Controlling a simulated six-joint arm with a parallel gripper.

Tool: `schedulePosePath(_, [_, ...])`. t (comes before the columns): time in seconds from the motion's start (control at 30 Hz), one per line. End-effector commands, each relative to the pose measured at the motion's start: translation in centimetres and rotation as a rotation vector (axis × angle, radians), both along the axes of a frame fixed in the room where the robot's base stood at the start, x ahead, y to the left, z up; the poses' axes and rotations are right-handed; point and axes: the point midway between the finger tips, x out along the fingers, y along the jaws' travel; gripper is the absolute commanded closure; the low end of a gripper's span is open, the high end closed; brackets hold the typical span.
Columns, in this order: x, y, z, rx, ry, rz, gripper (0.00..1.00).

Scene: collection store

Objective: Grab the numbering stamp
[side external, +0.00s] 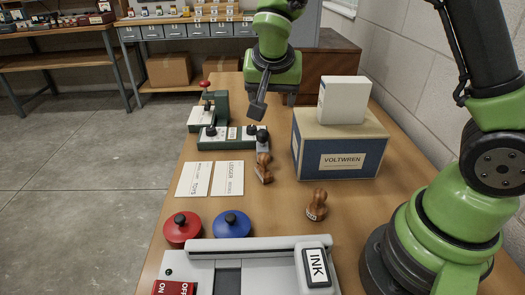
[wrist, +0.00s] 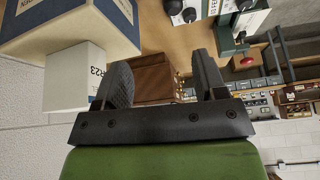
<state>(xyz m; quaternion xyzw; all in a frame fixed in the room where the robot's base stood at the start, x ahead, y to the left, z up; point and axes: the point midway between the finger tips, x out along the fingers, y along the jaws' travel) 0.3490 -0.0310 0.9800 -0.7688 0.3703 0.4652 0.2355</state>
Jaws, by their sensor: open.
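Two wooden-handled stamps are on the table in the side external view: one (side external: 264,168) just in front of the green knobbed bar, the other (side external: 317,205) nearer the camera. A green and white press with a red knob (side external: 208,108) stands behind them. I cannot tell which of these is the numbering stamp. My gripper (side external: 274,102) is open and empty above the far part of the table, behind the wooden stamps. Its fingers are spread apart in the wrist view (wrist: 160,72). No wooden stamp shows in that view.
A blue and tan carton (side external: 340,157) with a white box (side external: 343,100) on top stands right. The green bar with black knobs (side external: 232,138), two cards (side external: 210,178), red (side external: 183,229) and blue (side external: 231,224) knobbed pots, and an ink machine (side external: 245,262) occupy the left and front.

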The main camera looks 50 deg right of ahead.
Motion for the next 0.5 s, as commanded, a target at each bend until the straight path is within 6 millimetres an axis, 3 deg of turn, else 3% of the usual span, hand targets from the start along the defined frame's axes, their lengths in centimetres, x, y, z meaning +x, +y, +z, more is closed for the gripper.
schedulePosePath(0.03, [1.0, 0.0, -1.9, -0.015, 0.008, -0.015, 0.35])
schedulePosePath(0.2, [2.9, 0.0, -5.7, -0.042, -0.006, -0.058, 0.35])
schedulePosePath(0.5, [4.0, -1.2, -9.4, -0.050, -0.009, -0.076, 0.35])
